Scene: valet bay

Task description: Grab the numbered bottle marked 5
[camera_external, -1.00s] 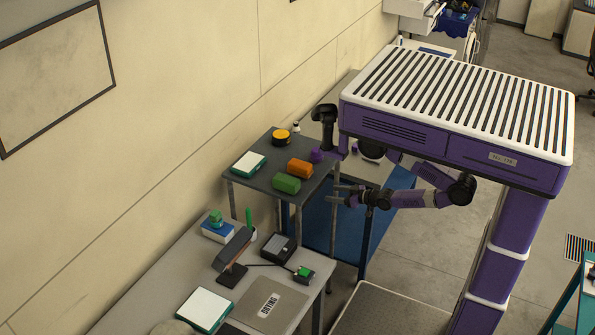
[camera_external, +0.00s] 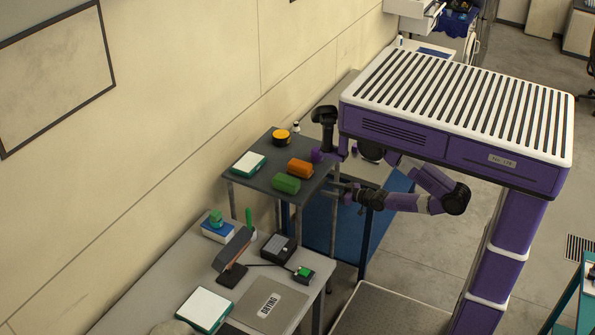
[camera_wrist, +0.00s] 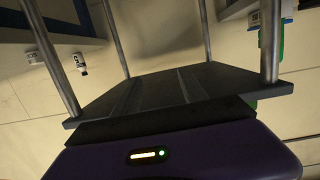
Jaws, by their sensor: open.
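My gripper (camera_external: 339,187) is open and empty in the external view. It points left, close beside the dark side table and apparently below its top. In the wrist view, a small white bottle (camera_wrist: 79,61) with a dark cap and a black digit shows upside down at the upper left. I cannot read its digit for certain. A second white item (camera_wrist: 35,57) sits left of it, and another small labelled item (camera_wrist: 255,19) is at the upper right. In the external view, a small white bottle (camera_external: 297,127) with a dark cap stands behind the dark table; its number is too small to read.
A grey desk (camera_external: 167,277) lies in front. A black scanner (camera_external: 325,118) stands behind.

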